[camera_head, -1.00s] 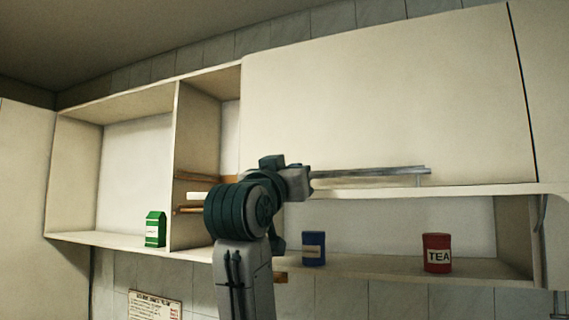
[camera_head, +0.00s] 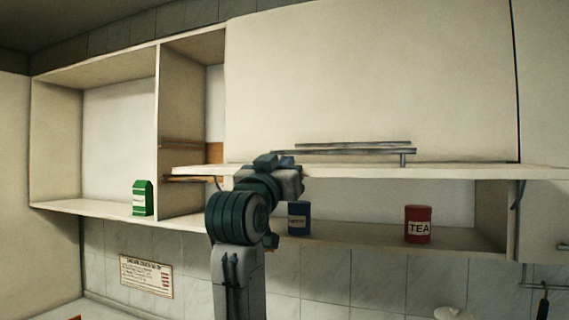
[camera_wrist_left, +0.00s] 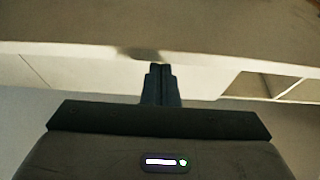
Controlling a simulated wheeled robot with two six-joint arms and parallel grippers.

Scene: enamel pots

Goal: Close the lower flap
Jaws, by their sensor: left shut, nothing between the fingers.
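The lower flap (camera_head: 470,171) is a white panel raised to about level, seen nearly edge-on above an open compartment. A metal bar handle (camera_head: 345,151) runs along its upper side. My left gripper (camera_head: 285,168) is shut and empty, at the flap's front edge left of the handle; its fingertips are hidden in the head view. In the left wrist view the shut fingers (camera_wrist_left: 160,70) point away under a broad pale panel, probably the flap (camera_wrist_left: 230,45), with a dark shadow near the tips. I cannot tell whether they touch. My right gripper is not in view.
A blue tin (camera_head: 298,222) and a red tea tin (camera_head: 418,226) stand in the open compartment. A green carton (camera_head: 142,198) stands on the open left shelf. A large closed panel (camera_head: 370,80) is above. A notice (camera_head: 147,276) hangs on the tiles.

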